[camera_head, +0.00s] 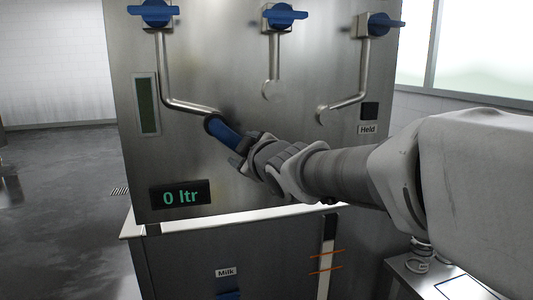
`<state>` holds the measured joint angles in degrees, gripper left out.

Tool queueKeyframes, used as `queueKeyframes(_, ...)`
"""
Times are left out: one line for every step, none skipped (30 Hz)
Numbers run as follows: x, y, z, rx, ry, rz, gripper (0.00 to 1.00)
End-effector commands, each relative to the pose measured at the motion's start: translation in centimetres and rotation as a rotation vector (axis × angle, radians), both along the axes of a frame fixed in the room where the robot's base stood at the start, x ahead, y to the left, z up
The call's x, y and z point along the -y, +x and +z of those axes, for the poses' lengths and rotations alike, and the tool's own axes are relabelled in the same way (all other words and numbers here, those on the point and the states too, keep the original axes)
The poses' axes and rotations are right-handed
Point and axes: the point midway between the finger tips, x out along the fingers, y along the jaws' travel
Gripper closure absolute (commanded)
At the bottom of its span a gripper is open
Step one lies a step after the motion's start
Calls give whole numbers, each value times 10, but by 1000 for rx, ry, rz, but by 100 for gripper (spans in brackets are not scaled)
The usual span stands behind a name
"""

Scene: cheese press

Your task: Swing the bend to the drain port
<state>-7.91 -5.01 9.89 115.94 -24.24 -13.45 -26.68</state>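A steel pipe bend (165,85) hangs from the left valve on the steel panel. It runs down, then to the right, and meets a blue sleeve-like grip (224,132) with a dark collar. My gripper (238,148) reaches in from the right and is at the lower end of this blue grip. Its fingers are mostly hidden by the wrist and the grip, so I cannot tell whether they are closed on it. No port labelled drain can be read.
Blue valve handles (284,13) sit along the panel top. A display (180,195) reads "0 ltr". A "Held" label (367,129) is at the right, below a dark square. A cabinet marked "Milk" (226,272) stands below. My arm covers the panel's lower right.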

Motion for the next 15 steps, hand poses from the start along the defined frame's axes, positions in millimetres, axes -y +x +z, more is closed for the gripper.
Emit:
queueKeyframes(4,-10,6,2,-1,-1,31)
queueKeyframes(7,-16,6,2,-2,0,31)
queueKeyframes(9,-23,8,2,0,0,31)
queueKeyframes(11,-28,8,2,-1,0,31)
queueKeyframes(13,-33,10,3,-1,1,31)
queueKeyframes(17,-40,10,2,0,0,31)
queueKeyframes(19,-45,11,3,-1,1,31)
queueKeyframes(20,-50,12,1,0,2,31)
queueKeyframes(23,-57,13,2,0,1,31)
queueKeyframes(25,-61,14,3,-1,1,31)
queueKeyframes(28,-67,15,3,-1,1,31)
queueKeyframes(30,-73,16,2,1,2,31)
queueKeyframes(32,-78,16,2,1,2,31)
queueKeyframes(34,-83,17,2,-1,3,31)
queueKeyframes(37,-89,18,2,-1,2,31)
